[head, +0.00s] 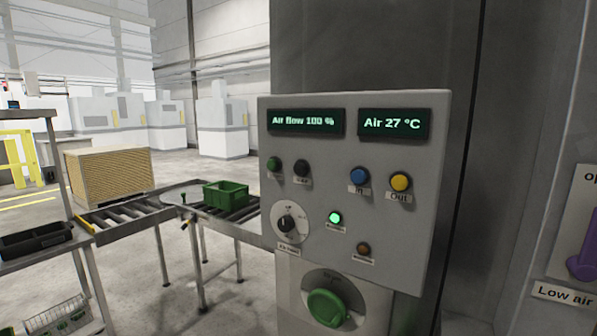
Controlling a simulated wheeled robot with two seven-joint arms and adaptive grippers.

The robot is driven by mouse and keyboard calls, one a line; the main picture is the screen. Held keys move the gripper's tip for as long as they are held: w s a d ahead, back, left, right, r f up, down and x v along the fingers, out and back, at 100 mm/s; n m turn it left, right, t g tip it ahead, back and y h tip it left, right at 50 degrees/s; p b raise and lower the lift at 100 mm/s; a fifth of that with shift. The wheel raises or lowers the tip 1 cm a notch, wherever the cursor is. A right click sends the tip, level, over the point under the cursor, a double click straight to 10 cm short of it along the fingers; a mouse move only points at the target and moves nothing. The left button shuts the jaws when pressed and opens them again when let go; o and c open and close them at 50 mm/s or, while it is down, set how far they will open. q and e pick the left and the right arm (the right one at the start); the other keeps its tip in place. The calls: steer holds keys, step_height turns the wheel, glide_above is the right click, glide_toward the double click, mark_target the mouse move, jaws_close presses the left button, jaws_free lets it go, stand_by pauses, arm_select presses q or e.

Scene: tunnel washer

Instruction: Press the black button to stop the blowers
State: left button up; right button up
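The control panel (400,240) is a light grey box on a dark grey column in the middle of the head view. The black button (301,168) is on its upper left, right of a green button (274,164), with a small label under it. A display above reads "Air flow 100 %" (305,121) and another reads "Air 27 °C" (393,124). A green lamp (335,218) is lit, and a brownish lamp (363,249) looks dark. Neither of my grippers is in view, and nothing touches the buttons.
The panel also has a blue button (359,176), a yellow button (400,182), and a rotary knob (288,224). A large green knob (327,308) is below. Left is a roller conveyor (125,215) with a green crate (226,193). A purple handle (584,255) is far right.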

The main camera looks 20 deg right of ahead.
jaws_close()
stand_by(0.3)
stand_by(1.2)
